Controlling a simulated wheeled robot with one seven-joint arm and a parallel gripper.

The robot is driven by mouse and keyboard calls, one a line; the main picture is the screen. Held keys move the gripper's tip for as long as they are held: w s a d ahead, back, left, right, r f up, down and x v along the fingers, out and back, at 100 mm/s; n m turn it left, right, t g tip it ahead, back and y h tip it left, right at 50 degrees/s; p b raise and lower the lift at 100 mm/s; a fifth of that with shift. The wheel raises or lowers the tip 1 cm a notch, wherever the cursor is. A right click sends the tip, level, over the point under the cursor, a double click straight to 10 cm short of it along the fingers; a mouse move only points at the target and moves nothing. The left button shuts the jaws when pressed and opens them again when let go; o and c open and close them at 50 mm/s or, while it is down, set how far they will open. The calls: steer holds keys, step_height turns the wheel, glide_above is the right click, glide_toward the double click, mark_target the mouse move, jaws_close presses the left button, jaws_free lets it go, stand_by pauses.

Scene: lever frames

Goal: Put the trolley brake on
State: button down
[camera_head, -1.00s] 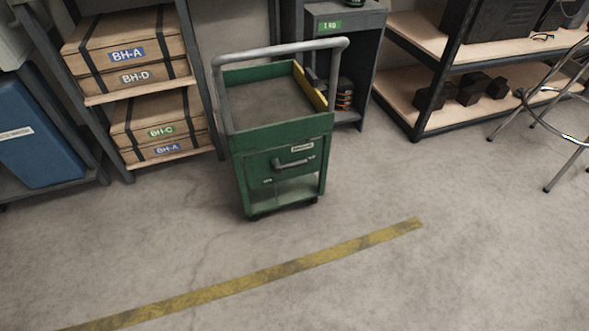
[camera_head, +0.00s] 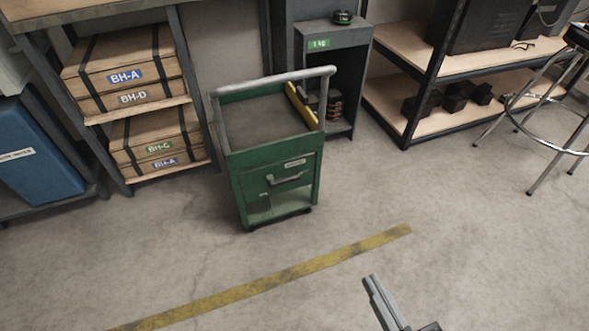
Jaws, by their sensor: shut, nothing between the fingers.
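The green trolley (camera_head: 234,163) stands upright on the floor in the middle, with a grey push bar (camera_head: 272,80) around its top. A grey handle or lever (camera_head: 287,180) sits on its front panel, under a small pale label (camera_head: 295,163). I cannot tell whether it is the brake. My gripper (camera_head: 371,282) shows at the bottom edge, right of centre, shut and empty. It is in front of the trolley and well apart from it in the picture. The trolley's small dark wheels are mostly hidden under its base.
A shelf with strapped boxes (camera_head: 122,75) stands left of the trolley, and a blue container (camera_head: 38,160) at far left. A grey cabinet (camera_head: 335,38) is close behind. A stool (camera_head: 545,95) stands at right. The floor in front is clear, with a yellow line (camera_head: 270,275).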

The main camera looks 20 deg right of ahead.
steer(key=w+d+r+g+p, duration=0.1)
steer(key=w+p, duration=0.4)
steer(key=w, duration=1.1)
steer(key=w+d+r+g+p, duration=0.15)
steer(key=w+p, duration=0.45)
steer(key=w, duration=1)
step_height(320, 180, down, 9)
steer(key=a+g, duration=0.1)
steer(key=g, duration=0.2)
steer(key=shift+s+r+y, duration=0.15)
steer(key=shift+s+y, duration=0.05)
steer(key=shift+y, duration=0.2)
steer(key=shift+a+g, duration=0.1)
steer(key=shift+g, duration=0.15)
steer(key=b, duration=0.5)
glide_above(285, 181)
steer(key=s+d, duration=0.3)
step_height(285, 181, down, 5)
steer(key=f, duration=0.1)
steer(key=f+b, duration=0.1)
steer(key=f, duration=0.1)
steer(key=w+f+b, duration=0.1)
steer(key=shift+w+a+f, duration=0.1)
steer(key=shift+a+f, duration=0.1)
steer(key=shift+a, duration=0.05)
steer(key=shift+f, duration=0.1)
